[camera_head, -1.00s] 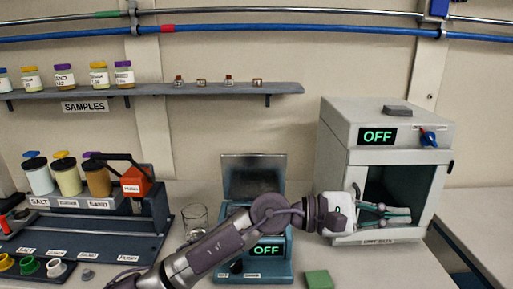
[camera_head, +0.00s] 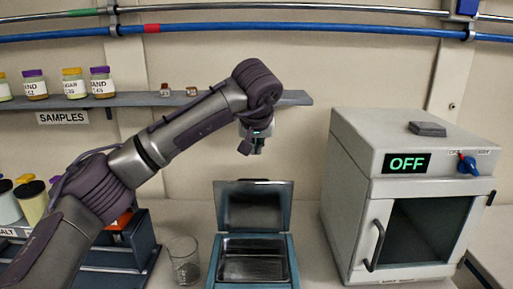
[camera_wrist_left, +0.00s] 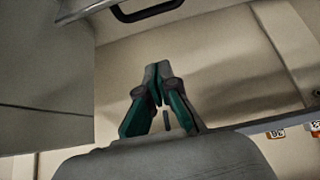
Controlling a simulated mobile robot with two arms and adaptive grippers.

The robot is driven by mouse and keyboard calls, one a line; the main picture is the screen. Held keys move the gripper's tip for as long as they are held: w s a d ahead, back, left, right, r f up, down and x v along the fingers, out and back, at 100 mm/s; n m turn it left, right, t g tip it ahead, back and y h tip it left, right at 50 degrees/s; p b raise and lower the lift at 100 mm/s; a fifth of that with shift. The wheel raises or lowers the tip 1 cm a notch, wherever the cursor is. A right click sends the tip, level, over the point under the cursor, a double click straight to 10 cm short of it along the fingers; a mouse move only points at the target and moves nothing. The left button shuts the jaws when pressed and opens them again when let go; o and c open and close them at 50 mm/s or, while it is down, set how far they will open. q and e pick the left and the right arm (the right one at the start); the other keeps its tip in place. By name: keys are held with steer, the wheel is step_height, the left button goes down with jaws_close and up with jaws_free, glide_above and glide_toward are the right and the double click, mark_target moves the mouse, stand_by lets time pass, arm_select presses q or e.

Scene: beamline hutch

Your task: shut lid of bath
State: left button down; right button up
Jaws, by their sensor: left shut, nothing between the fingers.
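The bath (camera_head: 252,282) is a blue-green box with a metal basin, at the bottom middle of the head view. Its lid (camera_head: 254,205) stands raised at the back edge, with the basin open in front. My left gripper (camera_head: 255,149) hangs above the lid, apart from it, with fingers pointing down. In the left wrist view, my left gripper (camera_wrist_left: 158,72) has its green-sided fingers closed together at the tips with nothing between them. The bath cannot be made out there. My right gripper is not in view.
A glass beaker (camera_head: 184,260) stands left of the bath. A grey oven (camera_head: 345,200) with a dark window and bar handle stands to the right. The samples shelf (camera_head: 140,99) runs behind my left arm. Dark racks with jars (camera_head: 30,200) are at left.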

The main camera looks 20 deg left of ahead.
mark_target(253, 202)
arm_select(q)
steer(key=p+x, duration=0.2)
steer(key=x, duration=0.6)
steer(key=s, duration=0.2)
steer(key=s+d+f, duration=0.1)
steer(key=shift+s, duration=0.35)
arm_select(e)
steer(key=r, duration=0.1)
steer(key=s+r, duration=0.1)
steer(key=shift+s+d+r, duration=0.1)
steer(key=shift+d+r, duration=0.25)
arm_select(q)
steer(key=shift+d, duration=0.1)
